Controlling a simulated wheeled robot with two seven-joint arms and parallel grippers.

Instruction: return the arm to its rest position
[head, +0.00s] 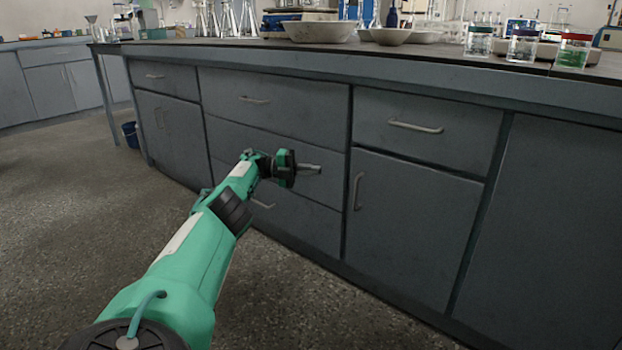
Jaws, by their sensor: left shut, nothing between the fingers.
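My left arm, green and white, reaches in from the lower left in the head view. Its left gripper (309,169) is shut and empty, with its fingers pointing right. It hangs in front of the grey cabinet drawers (270,141), below the level of the bench top. I cannot tell how far the fingertips are from the drawer fronts. My right gripper is out of view.
The bench top (440,53) carries pale bowls (318,31), jars with coloured contents (572,52) and glassware near its front edge. Cabinet handles (416,127) stick out. A blue bucket (131,135) stands on the floor at left. The floor at left (60,230) is clear.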

